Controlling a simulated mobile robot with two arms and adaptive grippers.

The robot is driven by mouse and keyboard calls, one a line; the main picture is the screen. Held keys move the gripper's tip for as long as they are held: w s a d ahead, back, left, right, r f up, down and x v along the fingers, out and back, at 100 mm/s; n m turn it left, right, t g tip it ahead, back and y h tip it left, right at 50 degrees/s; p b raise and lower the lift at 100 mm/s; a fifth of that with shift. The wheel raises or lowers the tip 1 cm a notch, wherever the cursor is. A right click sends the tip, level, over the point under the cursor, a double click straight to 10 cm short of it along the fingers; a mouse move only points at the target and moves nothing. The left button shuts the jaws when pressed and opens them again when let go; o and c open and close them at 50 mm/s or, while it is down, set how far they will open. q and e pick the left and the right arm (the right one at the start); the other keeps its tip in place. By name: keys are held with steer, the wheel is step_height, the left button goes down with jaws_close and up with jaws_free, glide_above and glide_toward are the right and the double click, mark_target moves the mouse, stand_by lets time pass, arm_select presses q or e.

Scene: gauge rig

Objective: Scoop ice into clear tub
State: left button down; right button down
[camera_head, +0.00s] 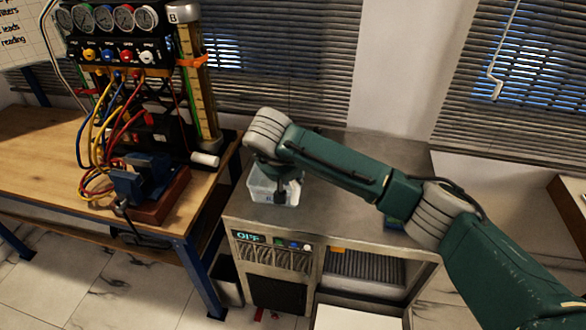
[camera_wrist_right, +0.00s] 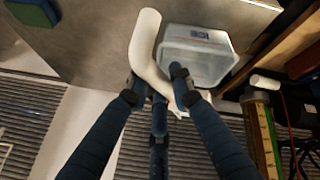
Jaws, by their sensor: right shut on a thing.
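The clear tub (camera_head: 258,188) stands on the grey top of the machine, near its left edge. In the right wrist view the tub (camera_wrist_right: 215,70) carries a label and looks pale inside; I cannot tell whether it holds ice. My right gripper (camera_head: 281,192) is over the right part of the tub in the head view. In the wrist view my right gripper (camera_wrist_right: 154,86) is shut on a white curved scoop-like thing (camera_wrist_right: 145,45), beside the tub. The fingers hide part of it, and its scooping end is not clear. My left gripper is not in view.
The metal machine (camera_head: 330,215) has an open bay (camera_head: 365,268) at lower right. A wooden bench (camera_head: 40,150) with a gauge rig (camera_head: 125,50), hoses and a vise (camera_head: 140,180) is on the left. A blue-green block (camera_wrist_right: 35,12) lies on the machine top.

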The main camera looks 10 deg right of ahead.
step_height(320, 180, down, 6)
steer(key=d+m+g+y+b, duration=0.2)
steer(key=m+y+b, duration=0.1)
steer(key=y+b, duration=0.9)
steer(key=w+b, duration=0.1)
steer(key=b, duration=0.4)
steer(key=shift+d+r, duration=0.15)
steer(key=shift+s, duration=0.1)
stand_by(0.5)
